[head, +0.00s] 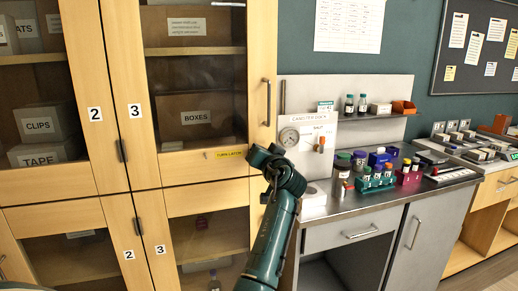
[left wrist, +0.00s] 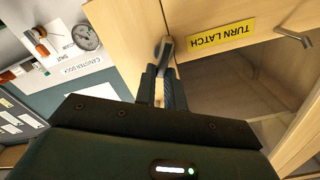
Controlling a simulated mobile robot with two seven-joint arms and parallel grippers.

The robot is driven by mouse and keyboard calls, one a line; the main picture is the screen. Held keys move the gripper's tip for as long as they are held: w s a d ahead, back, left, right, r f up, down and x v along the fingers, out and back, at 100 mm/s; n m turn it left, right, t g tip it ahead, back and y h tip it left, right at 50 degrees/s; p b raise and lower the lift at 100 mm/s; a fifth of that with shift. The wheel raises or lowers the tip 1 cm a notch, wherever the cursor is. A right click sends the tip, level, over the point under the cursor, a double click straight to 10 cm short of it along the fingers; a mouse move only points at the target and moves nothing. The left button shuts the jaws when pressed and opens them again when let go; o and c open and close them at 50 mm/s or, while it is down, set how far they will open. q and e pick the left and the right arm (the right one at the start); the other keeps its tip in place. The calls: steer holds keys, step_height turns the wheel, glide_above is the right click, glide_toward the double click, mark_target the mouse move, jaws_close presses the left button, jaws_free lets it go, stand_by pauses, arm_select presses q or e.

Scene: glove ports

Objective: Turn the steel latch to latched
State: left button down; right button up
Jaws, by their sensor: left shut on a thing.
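The steel latch (left wrist: 165,44) shows in the left wrist view, on the pale wooden cabinet front beside a yellow "TURN LATCH" label (left wrist: 221,36). My left gripper (left wrist: 162,75) is shut on the latch, with its two dark fingers on either side of it. In the head view my left gripper (head: 262,157) is at the cabinet's right edge, just right of the yellow label (head: 230,154). There the gripper hides the latch. I cannot tell whether the latch is in its latched position. My right gripper is in neither view.
A steel counter (head: 345,205) with vials and racks stands right of the cabinet. A canister dock panel (head: 308,137) with a gauge is close beside my left gripper. A vertical door handle (head: 268,100) is above it. Glazed cabinet doors fill the left.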

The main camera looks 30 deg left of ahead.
arm_select(q)
steer(key=shift+w+d+f+m+p, duration=0.2)
steer(key=shift+m+p, duration=0.55)
steer(key=shift+m, duration=1.2)
steer(key=shift+w+f+m+p, duration=0.1)
steer(key=shift+f+m+p, duration=0.5)
steer(key=shift+m, duration=1.4)
steer(key=shift+w+d+m+p, duration=0.1)
steer(key=shift+m+p, duration=0.85)
steer(key=shift+m, duration=1)
steer(key=c, duration=1.5)
jaws_free()
steer(key=shift+f, duration=0.1)
steer(key=b+v, duration=0.2)
steer(key=v, duration=1.1)
steer(key=shift+s+b, duration=0.15)
steer(key=shift+b, duration=0.25)
